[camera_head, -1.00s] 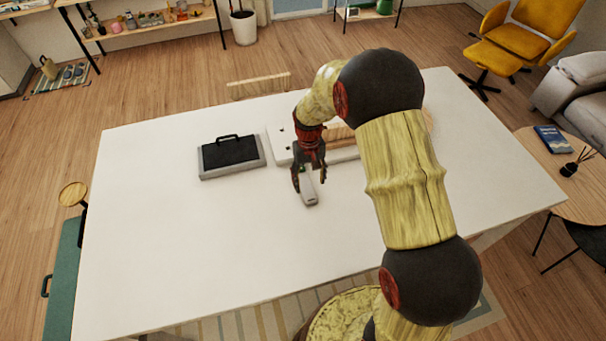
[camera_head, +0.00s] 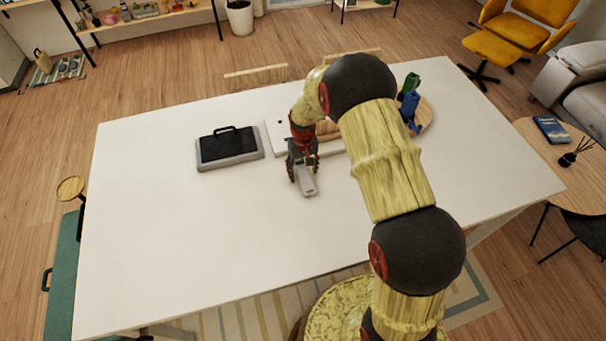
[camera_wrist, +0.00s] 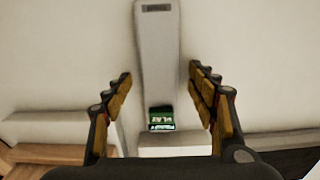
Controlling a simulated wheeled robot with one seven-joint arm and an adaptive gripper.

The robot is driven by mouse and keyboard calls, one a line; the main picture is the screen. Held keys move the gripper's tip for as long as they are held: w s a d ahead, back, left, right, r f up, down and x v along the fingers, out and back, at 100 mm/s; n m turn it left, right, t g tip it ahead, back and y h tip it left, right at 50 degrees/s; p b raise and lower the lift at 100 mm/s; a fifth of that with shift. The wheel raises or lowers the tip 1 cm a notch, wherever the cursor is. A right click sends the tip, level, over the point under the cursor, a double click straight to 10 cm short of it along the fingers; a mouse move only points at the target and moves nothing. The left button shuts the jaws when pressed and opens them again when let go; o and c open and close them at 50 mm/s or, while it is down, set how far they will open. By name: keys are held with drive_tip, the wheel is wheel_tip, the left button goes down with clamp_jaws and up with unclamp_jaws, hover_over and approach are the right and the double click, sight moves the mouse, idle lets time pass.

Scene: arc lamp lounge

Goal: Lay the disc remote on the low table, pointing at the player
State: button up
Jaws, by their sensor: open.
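The remote (camera_head: 308,185), a pale grey bar, lies on the large white table (camera_head: 180,240). In the wrist view the remote (camera_wrist: 158,60) runs away from me, with a dark label at its far end and a small green display at its near end. My gripper (camera_head: 304,175) is open over its near end. In the wrist view my gripper (camera_wrist: 160,95) has one finger on each side of the remote, with gaps between. A flat white unit (camera_head: 275,138) with wood beside it sits behind, partly hidden by my arm. I cannot tell whether it is the player.
A grey case with a black top and handle (camera_head: 228,148) lies left of my gripper. Blue and green items (camera_head: 410,105) stand on a round wooden board at the right. A round wooden side table (camera_head: 565,180) holds a blue book. The table's front left is clear.

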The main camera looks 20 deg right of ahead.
drive_tip(key=shift+c, duration=0.2)
drive_tip(key=shift+r, duration=0.1)
drive_tip(key=c, duration=1.4)
